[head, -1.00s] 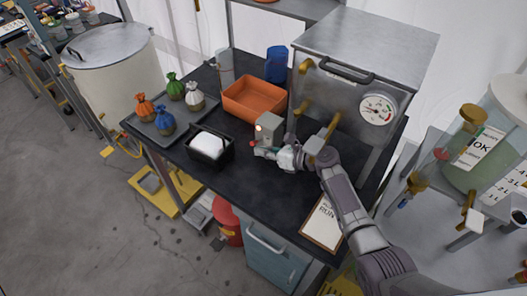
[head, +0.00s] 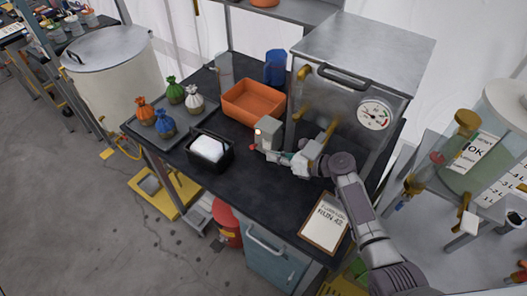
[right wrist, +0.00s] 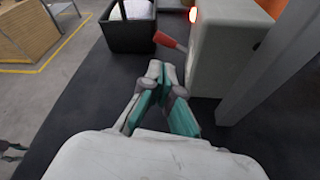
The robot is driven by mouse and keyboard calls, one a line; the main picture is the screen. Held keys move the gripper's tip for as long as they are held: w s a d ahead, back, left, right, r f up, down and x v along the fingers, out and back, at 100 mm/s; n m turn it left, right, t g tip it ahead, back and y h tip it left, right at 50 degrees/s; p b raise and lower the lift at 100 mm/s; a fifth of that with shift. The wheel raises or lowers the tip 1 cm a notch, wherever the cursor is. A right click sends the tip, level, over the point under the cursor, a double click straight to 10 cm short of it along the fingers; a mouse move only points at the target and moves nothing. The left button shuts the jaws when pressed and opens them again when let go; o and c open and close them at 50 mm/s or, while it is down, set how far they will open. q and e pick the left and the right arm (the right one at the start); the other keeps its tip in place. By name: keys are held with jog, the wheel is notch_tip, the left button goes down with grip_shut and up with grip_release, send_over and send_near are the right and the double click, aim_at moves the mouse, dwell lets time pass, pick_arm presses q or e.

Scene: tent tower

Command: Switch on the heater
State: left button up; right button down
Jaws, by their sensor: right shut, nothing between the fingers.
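A metal cabinet (head: 366,45) with a round dial gauge (head: 374,114) stands at the back right of the dark bench; I cannot tell for sure that it is the heater. In front of it is a small grey control box (head: 267,135) with a lit lamp (right wrist: 193,14) and a red-handled lever (right wrist: 168,40) sticking out of its side. My right gripper (head: 281,157) is shut and empty beside the box. In the right wrist view its fingertips (right wrist: 160,70) are close to the lever, with a small gap. My left gripper is not in view.
A black caddy (head: 209,149) with white contents, an orange bin (head: 252,102) and a tray (head: 150,141) of tied bags share the bench (head: 250,181). A clipboard (head: 325,222) lies at the front right. The bench front middle is clear.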

jog(key=s+d, duration=0.1)
jog(key=d, duration=0.1)
jog(key=s+d, duration=0.2)
jog(key=d, duration=0.1)
jog(key=s+d, duration=0.1)
jog(key=d, duration=0.1)
jog(key=shift+s+d, duration=0.2)
jog(key=shift+d, duration=0.15)
